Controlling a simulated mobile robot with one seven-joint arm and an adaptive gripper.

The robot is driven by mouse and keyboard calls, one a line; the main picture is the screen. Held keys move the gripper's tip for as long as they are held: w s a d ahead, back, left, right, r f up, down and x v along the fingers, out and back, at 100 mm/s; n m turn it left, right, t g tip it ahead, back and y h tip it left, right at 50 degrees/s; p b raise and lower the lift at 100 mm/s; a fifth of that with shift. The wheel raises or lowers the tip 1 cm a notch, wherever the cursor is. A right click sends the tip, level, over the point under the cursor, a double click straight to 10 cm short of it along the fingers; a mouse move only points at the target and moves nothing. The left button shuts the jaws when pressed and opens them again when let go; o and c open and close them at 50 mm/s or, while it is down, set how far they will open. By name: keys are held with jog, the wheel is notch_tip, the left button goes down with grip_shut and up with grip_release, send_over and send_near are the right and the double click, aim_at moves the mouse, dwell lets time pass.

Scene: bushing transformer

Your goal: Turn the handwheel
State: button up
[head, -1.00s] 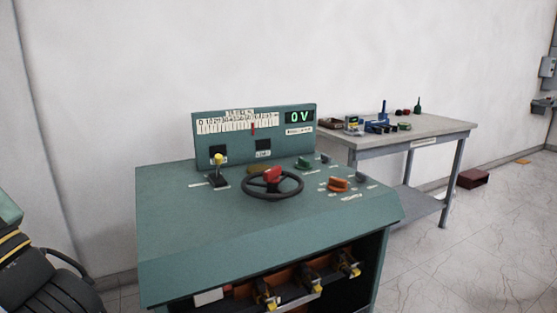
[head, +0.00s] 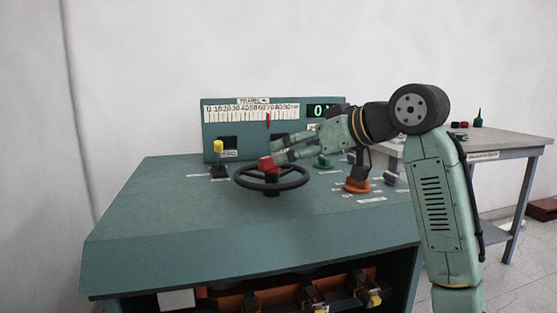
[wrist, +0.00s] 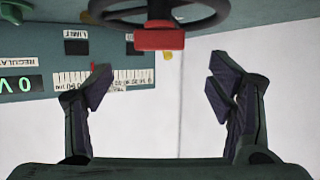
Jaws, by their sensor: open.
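The handwheel (head: 296,183) is a dark, spoked wheel lying nearly flat above the green console top. A red block (head: 266,163) sits at its rim on the far side. In the wrist view, which is upside down, the handwheel (wrist: 112,17) is at the top edge, partly cut off, with the red block (wrist: 160,39) in front. My gripper (head: 280,150) is just above and beside the red block in the head view. In the wrist view my gripper (wrist: 160,88) has its fingers wide apart and nothing between them. I cannot tell whether a finger touches the block.
The console (head: 160,215) has an upright scale panel (head: 222,108) at the back. A yellow-topped lever (head: 218,150) stands left of the wheel. Orange (head: 356,185) and green (head: 323,162) knobs are to the right, near my arm. A grey table (head: 505,141) stands further right.

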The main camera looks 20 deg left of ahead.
aim_at(271, 156)
jog(key=x, duration=0.8)
jog(key=shift+w+a+f, duration=0.1)
jog(key=shift+w+a, duration=0.05)
jog(key=shift+a, duration=0.1)
jog(key=shift+c, duration=0.5)
jog(key=c, duration=1.6)
